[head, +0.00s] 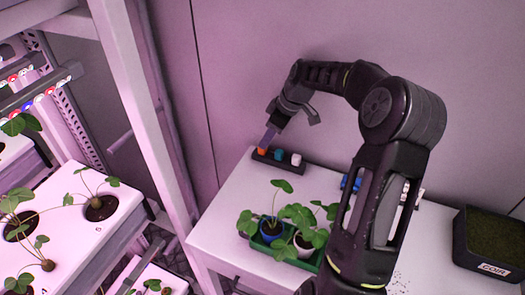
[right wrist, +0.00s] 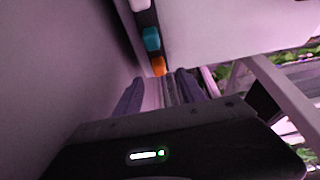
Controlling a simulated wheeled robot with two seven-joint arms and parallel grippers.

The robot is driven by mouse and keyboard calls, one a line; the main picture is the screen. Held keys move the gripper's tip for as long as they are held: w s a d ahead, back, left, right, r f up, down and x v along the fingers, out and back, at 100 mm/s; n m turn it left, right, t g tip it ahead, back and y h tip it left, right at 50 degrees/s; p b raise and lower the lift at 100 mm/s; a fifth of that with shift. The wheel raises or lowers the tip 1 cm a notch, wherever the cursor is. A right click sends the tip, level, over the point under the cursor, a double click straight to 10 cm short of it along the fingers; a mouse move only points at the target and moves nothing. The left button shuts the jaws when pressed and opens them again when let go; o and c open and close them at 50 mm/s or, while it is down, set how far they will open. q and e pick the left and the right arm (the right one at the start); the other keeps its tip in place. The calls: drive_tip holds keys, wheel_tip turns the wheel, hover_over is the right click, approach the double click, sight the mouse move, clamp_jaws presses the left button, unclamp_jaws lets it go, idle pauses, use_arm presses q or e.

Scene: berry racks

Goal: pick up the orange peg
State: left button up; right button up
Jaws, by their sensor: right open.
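The orange peg (head: 262,151) stands at the left end of a dark holder (head: 277,164) on the white table. A teal peg (head: 279,154) and a white peg (head: 296,159) stand beside it in the same row. My right gripper (head: 268,140) is just above the orange peg, pointing down. In the right wrist view the open fingers (right wrist: 160,76) point at the orange peg (right wrist: 158,66), which shows in line with the gap between them. I cannot tell whether the fingers reach around it. My left gripper is in neither view.
A green tray (head: 262,243) with potted strawberry plants stands at the table's front. A dark coir tub (head: 490,248) is at the right. A white rack post (head: 150,120) rises left of the table, and the wall is close behind the holder.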

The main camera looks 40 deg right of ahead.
sight(262, 152)
drive_tip(key=b+x, duration=0.1)
drive_tip(key=x, duration=0.3)
drive_tip(key=shift+w+f+b, duration=0.1)
drive_tip(key=shift+f+b, duration=0.1)
drive_tip(key=shift+b, duration=0.1)
clamp_jaws()
idle(0.6)
